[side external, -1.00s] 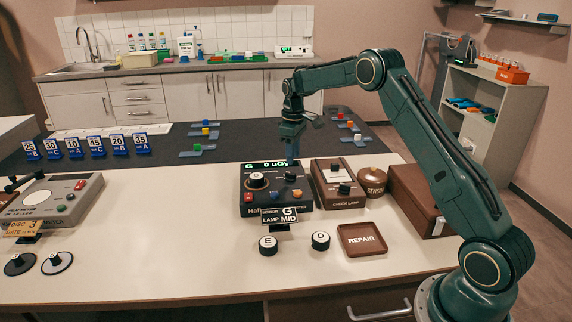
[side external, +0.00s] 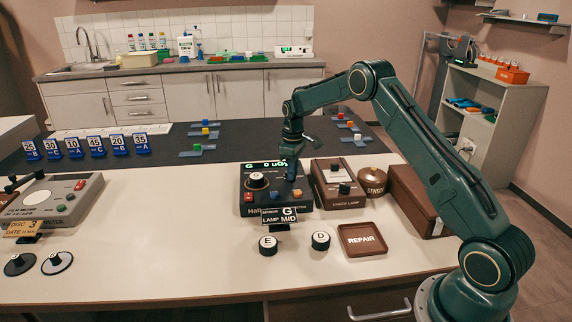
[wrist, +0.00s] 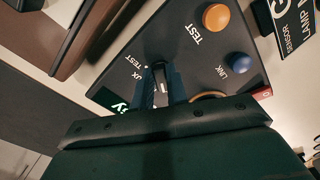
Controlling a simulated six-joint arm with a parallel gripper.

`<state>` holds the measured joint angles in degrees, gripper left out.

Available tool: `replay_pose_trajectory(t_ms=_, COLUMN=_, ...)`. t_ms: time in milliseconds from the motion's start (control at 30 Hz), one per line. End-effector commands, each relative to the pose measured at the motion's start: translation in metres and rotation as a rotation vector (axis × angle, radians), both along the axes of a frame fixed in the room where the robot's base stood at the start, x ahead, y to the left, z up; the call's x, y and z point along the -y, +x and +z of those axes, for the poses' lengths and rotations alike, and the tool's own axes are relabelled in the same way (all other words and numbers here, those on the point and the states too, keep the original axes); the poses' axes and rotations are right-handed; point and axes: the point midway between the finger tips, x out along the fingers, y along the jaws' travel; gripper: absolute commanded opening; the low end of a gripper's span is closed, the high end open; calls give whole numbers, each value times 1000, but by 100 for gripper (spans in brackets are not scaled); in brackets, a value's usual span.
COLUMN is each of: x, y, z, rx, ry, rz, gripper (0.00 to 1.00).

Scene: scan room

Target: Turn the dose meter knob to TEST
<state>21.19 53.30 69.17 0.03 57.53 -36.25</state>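The dose meter (side external: 250,208) is a dark box with a lit display reading "0 uGy" in the side view. My gripper (side external: 291,178) is lowered over its right half, pointing down. In the wrist view, my gripper (wrist: 161,82) has its two dark blue fingers slightly apart, on either side of a narrow black knob (wrist: 158,68). Whether the fingers touch the knob is unclear. A TEST label (wrist: 133,61) is printed left of the knob, beside a partly hidden label; another TEST label (wrist: 194,35) is to its right. The knob's pointer setting is not readable.
A brown check lamp box (side external: 326,172) stands close on the right. Discs E (side external: 268,244) and D (side external: 320,241) and a repair tray (side external: 362,252) lie in front.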

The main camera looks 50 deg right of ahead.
Motion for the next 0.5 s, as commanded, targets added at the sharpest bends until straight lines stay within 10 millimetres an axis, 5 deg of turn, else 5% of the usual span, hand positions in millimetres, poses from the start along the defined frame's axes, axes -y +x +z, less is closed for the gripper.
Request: replay_pose_trajectory(t_ms=500, x=-1, y=0, z=1, rx=0, ry=0, rz=-43, gripper=0)
